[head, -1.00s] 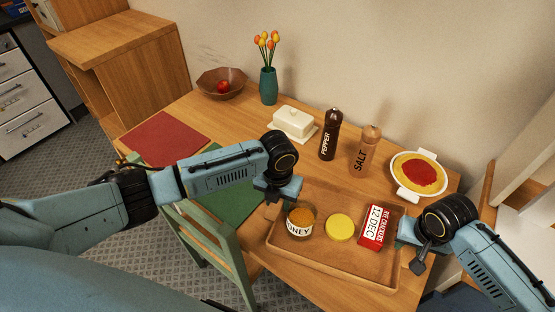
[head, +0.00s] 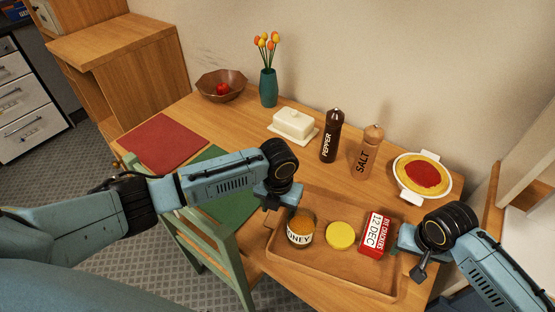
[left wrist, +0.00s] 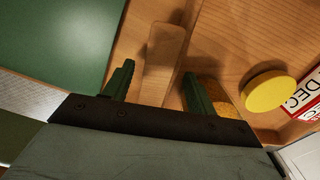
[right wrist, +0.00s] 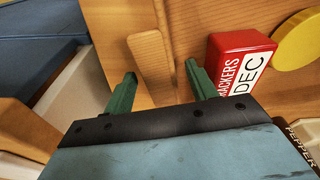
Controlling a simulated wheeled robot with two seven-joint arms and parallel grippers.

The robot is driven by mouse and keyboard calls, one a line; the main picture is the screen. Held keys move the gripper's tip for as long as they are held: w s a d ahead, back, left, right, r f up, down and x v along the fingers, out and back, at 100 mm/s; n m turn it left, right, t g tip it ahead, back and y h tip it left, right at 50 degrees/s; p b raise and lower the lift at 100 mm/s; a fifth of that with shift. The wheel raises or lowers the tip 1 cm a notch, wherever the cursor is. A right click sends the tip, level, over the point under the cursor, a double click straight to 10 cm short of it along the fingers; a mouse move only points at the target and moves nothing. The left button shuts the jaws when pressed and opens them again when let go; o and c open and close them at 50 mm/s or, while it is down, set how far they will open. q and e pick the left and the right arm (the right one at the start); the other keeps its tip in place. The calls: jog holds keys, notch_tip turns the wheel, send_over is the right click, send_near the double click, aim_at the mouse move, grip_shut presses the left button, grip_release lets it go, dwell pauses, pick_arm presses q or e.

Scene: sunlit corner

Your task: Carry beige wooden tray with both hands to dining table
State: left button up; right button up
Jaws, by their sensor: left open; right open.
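The beige wooden tray (head: 322,262) rests on the wooden dining table (head: 240,118). It holds a honey jar (head: 300,228), a yellow round item (head: 340,235) and a red rye crackers box (head: 376,235). My left gripper (head: 268,204) is open at the tray's left end; in the left wrist view its fingers (left wrist: 158,84) stand on either side of the tray's end wall (left wrist: 162,62). My right gripper (head: 412,262) is open at the right end; in the right wrist view its fingers (right wrist: 160,88) stand on either side of the other end wall (right wrist: 150,65). Contact cannot be told.
Behind the tray stand a pepper mill (head: 331,138), a salt mill (head: 367,155), a butter dish (head: 293,124) and a pie dish (head: 420,178). A green chair (head: 215,250) stands at the front left. A red placemat (head: 165,139) lies at the table's left end.

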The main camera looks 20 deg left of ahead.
pick_arm(q)
jog(key=shift+r, duration=0.1)
notch_tip(320, 180, up, 12)
pick_arm(e)
notch_tip(320, 180, up, 12)
jog(key=s, duration=0.1)
jog(key=shift+s, duration=0.4)
pick_arm(q)
jog(key=shift+s, duration=0.1)
pick_arm(e)
jog(key=shift+f, duration=0.15)
dwell(0.3)
